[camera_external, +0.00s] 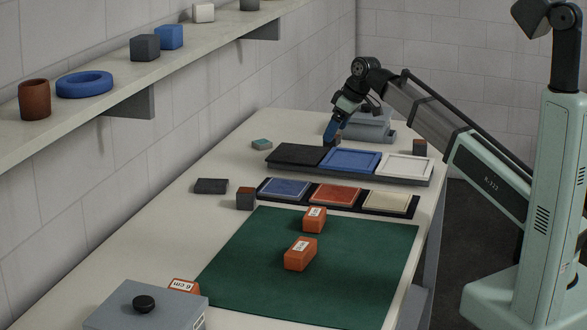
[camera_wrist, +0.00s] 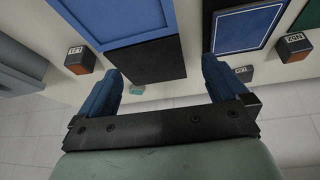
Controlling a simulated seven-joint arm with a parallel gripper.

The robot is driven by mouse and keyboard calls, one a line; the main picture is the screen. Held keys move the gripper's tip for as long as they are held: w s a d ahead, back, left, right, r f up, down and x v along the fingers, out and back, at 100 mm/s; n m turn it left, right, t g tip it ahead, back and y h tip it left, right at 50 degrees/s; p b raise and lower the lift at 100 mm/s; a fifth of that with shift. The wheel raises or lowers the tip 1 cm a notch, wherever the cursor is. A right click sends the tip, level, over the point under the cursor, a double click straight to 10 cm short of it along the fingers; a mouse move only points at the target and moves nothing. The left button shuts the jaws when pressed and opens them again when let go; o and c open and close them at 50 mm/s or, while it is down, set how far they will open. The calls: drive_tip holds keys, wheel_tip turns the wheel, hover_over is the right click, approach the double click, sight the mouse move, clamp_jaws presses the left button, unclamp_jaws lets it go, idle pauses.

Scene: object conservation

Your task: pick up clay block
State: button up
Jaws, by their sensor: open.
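Two terracotta-coloured blocks with white labels lie on the green mat in the external view, a farther one (camera_external: 314,220) and a nearer one (camera_external: 300,254). Either could be the clay block; I cannot tell which is meant. My gripper (camera_external: 330,132) is beyond the mat, above the back edge of the tile tray, well apart from both blocks. In the wrist view my gripper (camera_wrist: 162,68) has its two blue fingers spread wide with nothing between them. Neither mat block is clearly seen in the wrist view.
The green mat (camera_external: 345,280) has clear room. A tray of black, blue and white tiles (camera_external: 350,160) and a rack of smaller tiles (camera_external: 335,193) stand behind it. Dark-topped cubes (camera_external: 246,198) (camera_external: 420,147) stand nearby. A grey box (camera_external: 145,308) is at front left.

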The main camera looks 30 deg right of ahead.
drive_tip(key=s+a+f+n+g, duration=0.1)
drive_tip(key=s+a+f+g, duration=0.1)
drive_tip(key=s+a, duration=0.95)
drive_tip(key=g+h, duration=0.2)
drive_tip(key=h, duration=0.1)
hover_over(315, 212)
drive_tip(key=shift+w+f+n, duration=0.25)
drive_tip(key=shift+f+n, duration=0.15)
drive_tip(key=shift+f, duration=0.65)
drive_tip(key=shift+s+f, duration=0.1)
drive_tip(key=shift+s, duration=0.15)
drive_tip(key=shift+f, duration=0.2)
drive_tip(key=shift+a+f, duration=0.1)
drive_tip(key=shift+f, duration=3.35)
drive_tip(key=c, duration=1)
drive_tip(key=shift+o, duration=0.2)
drive_tip(key=shift+r, duration=0.1)
